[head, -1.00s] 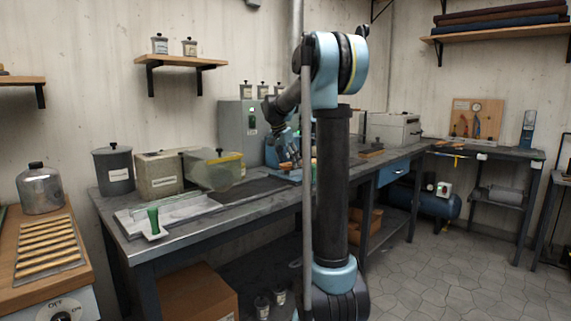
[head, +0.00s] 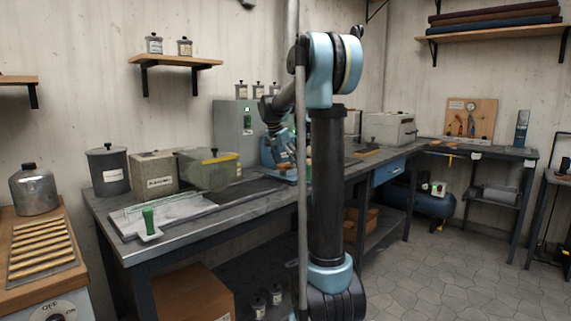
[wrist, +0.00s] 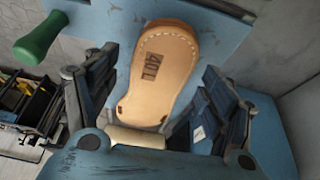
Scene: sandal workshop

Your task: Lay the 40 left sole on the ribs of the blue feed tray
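In the wrist view a tan leather sole (wrist: 165,62) with pale edge stitching and a dark stamp, reading like 40 L, lies between the fingers of my gripper (wrist: 160,70). The fingers stand apart on either side of it, with gaps showing. Behind the sole is a flat blue surface (wrist: 225,30), seemingly the feed tray. I cannot make out its ribs or whether the sole touches it. In the head view my gripper (head: 284,157) is at the blue machine on the bench, partly behind my arm, and the sole cannot be made out.
A green handle (wrist: 42,38) sticks out at the upper left in the wrist view. A grey unit (head: 390,128) stands right of my arm.

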